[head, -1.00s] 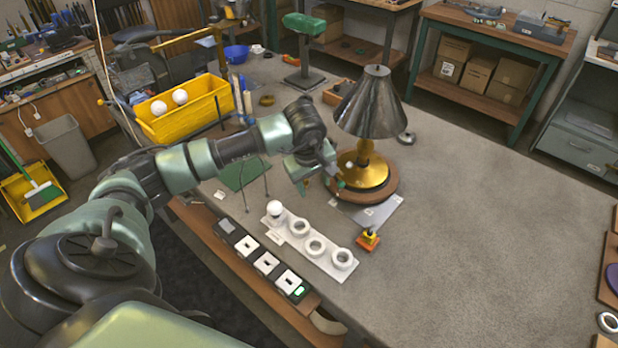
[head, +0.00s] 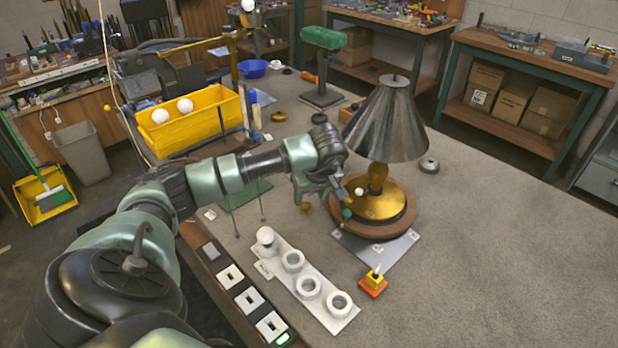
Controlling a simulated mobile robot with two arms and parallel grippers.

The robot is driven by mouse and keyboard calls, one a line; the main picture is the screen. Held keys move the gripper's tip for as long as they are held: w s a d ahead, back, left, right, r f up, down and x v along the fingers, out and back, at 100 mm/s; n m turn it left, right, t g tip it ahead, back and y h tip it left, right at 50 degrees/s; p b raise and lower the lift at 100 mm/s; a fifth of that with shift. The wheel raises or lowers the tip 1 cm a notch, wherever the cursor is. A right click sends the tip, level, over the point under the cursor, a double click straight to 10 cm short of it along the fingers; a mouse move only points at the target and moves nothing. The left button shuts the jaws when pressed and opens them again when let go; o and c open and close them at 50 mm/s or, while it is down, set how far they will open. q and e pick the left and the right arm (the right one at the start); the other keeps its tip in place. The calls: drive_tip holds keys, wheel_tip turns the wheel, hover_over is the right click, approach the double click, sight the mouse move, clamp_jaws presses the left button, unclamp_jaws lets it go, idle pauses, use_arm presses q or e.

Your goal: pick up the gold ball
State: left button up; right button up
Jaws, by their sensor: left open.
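My left gripper (head: 343,203) is open, apart from the ball, close to the lamp's left side. The lamp has a dark metal shade (head: 388,125) and a gold base (head: 381,202) on a round wooden plinth. A small white ball (head: 359,191) shows in front of the lamp's stem, beside the gripper. My right gripper is out of view.
A white holder (head: 325,300) with several rings and one white ball stands in front, beside a row of switches (head: 250,299). An orange block (head: 373,284) sits right of it. A yellow bin (head: 190,125) with white balls stands behind my arm.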

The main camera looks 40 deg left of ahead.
sight(307, 204)
use_arm(q)
drive_tip(key=shift+s+a+f, duration=0.1)
drive_tip(key=shift+a+f, duration=0.1)
drive_tip(key=shift+f, duration=0.15)
drive_tip(key=p+x, duration=0.2)
drive_tip(key=x, duration=0.3)
clamp_jaws()
